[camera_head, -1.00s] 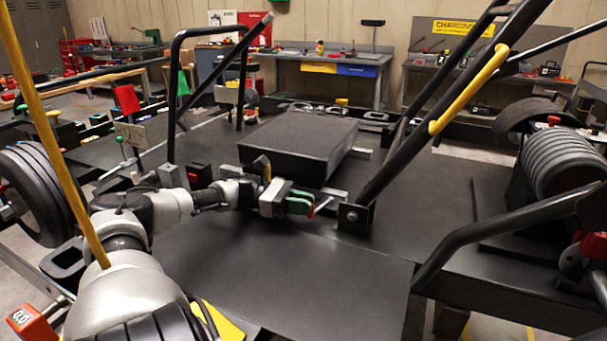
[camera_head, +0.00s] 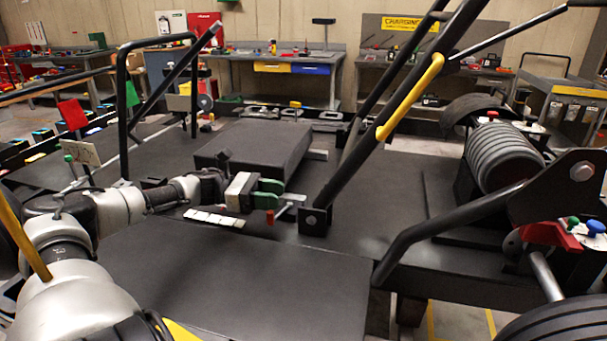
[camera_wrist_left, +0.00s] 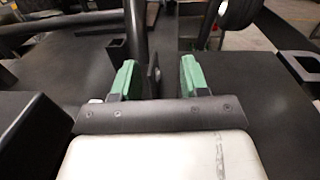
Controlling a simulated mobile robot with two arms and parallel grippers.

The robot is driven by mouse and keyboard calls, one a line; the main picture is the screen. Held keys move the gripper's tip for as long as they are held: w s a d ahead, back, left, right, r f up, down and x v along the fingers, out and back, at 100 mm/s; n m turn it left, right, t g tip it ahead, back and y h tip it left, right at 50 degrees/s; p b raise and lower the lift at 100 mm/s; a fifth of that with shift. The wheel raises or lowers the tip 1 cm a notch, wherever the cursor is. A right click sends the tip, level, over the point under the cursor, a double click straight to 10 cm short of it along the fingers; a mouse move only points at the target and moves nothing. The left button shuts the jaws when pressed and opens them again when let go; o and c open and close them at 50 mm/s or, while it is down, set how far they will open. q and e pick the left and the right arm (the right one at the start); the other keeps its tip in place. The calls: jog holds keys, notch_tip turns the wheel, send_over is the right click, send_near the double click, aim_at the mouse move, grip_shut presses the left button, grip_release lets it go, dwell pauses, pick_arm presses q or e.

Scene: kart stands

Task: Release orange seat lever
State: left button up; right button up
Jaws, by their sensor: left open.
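A small lever with an orange-red end (camera_head: 270,217) shows in the head view, low beside the black seat block (camera_head: 255,150) and left of a black frame bracket. My left gripper (camera_head: 272,193) has green fingertips and is open, just above and beside that orange-red end. Whether they touch, I cannot tell. In the left wrist view my left gripper (camera_wrist_left: 157,76) shows its two green fingers apart, with no lever visible between them. The right gripper is not in view.
A black tube with a yellow grip (camera_head: 412,95) rises right of my gripper from a floor bracket (camera_head: 315,221). A bent black tube (camera_head: 450,228) and a ribbed black cylinder (camera_head: 505,157) stand further right. The flat black panel (camera_head: 240,285) in front is clear.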

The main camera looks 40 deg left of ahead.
pick_arm(q)
jog(key=w+d+r, duration=0.3)
jog(key=d+r, duration=0.2)
jog(key=d, duration=0.3)
jog(key=shift+d+r, duration=0.15)
jog(key=shift+d, duration=0.05)
